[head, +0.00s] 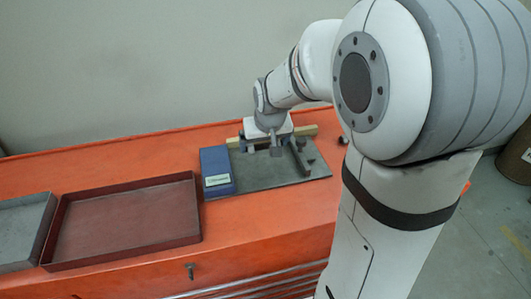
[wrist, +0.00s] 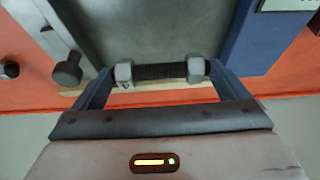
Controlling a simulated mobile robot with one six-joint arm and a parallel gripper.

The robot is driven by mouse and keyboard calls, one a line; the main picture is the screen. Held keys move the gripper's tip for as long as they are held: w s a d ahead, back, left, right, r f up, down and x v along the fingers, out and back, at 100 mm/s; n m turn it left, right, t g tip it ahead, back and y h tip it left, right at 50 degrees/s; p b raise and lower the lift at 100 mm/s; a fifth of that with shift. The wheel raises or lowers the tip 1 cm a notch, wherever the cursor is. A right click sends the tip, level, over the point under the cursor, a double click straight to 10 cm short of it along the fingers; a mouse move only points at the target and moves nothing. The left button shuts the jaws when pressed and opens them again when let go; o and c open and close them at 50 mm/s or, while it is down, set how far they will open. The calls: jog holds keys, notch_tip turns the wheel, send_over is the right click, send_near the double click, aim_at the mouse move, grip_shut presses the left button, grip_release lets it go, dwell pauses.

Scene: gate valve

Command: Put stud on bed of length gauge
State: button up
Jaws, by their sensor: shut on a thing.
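My gripper (wrist: 160,84) is shut on the stud (wrist: 160,72), a dark threaded rod with a grey nut near each end. The stud lies crosswise between the two fingers. In the head view my gripper (head: 270,146) is over the length gauge, a grey plate (head: 265,180) with a blue block (head: 216,170) at its left end and a dark bar (head: 299,157) towards its right. In the wrist view the plate (wrist: 165,30) lies beyond the stud, with the blue block (wrist: 262,38) at right. I cannot tell whether the stud touches the gauge.
A grey knob (wrist: 68,70) sticks out at the left of the wrist view. A pale strip (head: 302,131) runs behind the gauge. A dark red tray (head: 125,225) and a grey tray (head: 20,228) stand left on the orange bench (head: 265,215). Both look empty.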

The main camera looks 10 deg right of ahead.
aim_at(263, 161)
jog(key=shift+f, duration=2.25)
jog(key=shift+f, duration=0.2)
jog(key=o, duration=0.8)
jog(key=shift+o, duration=0.2)
jog(key=shift+r, duration=0.1)
jog(key=shift+r+p, duration=0.25)
jog(key=shift+p, duration=0.05)
jog(key=s+b+v, duration=0.1)
jog(key=v, duration=1.1)
jog(key=s+f+g, duration=0.1)
jog(key=s+f, duration=0.1)
jog(key=s, duration=1.4)
jog(key=shift+d+f, duration=0.25)
jog(key=shift+f, duration=0.05)
